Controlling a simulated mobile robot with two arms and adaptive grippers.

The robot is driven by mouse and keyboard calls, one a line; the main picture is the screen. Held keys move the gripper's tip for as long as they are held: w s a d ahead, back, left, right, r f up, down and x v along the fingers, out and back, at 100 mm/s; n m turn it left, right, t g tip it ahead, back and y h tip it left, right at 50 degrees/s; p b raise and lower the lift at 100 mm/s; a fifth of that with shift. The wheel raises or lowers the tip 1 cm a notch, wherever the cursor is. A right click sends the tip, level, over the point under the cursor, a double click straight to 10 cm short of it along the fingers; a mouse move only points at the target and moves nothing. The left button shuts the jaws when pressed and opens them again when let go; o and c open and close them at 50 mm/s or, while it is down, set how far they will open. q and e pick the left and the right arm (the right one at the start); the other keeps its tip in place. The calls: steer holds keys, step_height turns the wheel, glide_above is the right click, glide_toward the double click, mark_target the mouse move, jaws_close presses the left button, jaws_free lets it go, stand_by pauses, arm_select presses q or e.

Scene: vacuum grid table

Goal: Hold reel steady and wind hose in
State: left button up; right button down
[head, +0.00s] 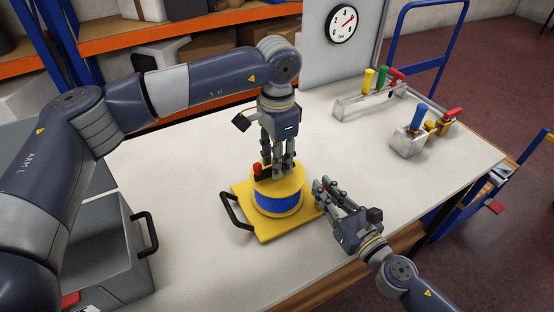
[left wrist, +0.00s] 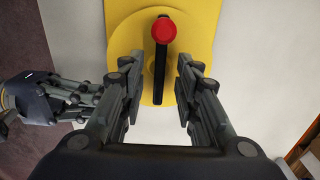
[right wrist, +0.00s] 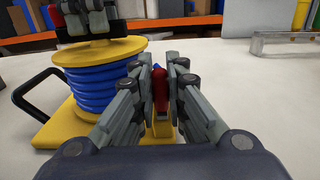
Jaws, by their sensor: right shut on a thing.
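The hose reel stands on a yellow base plate (head: 242,190). Blue hose (head: 277,204) is wound on its yellow spool, and it also shows in the right wrist view (right wrist: 98,88). On top is a black crank (left wrist: 160,70) with a red knob (left wrist: 163,30). My left gripper (head: 279,174) points down over the spool. Its fingers are apart, one on each side of the crank arm, with gaps visible. My right gripper (head: 322,188) is at the right side of the base, shut on a red piece (right wrist: 160,90) with yellow below it.
A black handle (head: 232,212) sticks out from the base's left side. A grey case (head: 100,255) stands at the left. At the back right are a clear rack (head: 370,100) with coloured handles and a grey block (head: 408,143). The table between is clear.

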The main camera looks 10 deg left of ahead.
arm_select(q)
step_height(320, 180, up, 7)
steer(key=shift+r, duration=0.1)
stand_by(0.4)
arm_select(e)
steer(key=c, duration=1.5)
jaws_free()
steer(key=shift+c, duration=0.2)
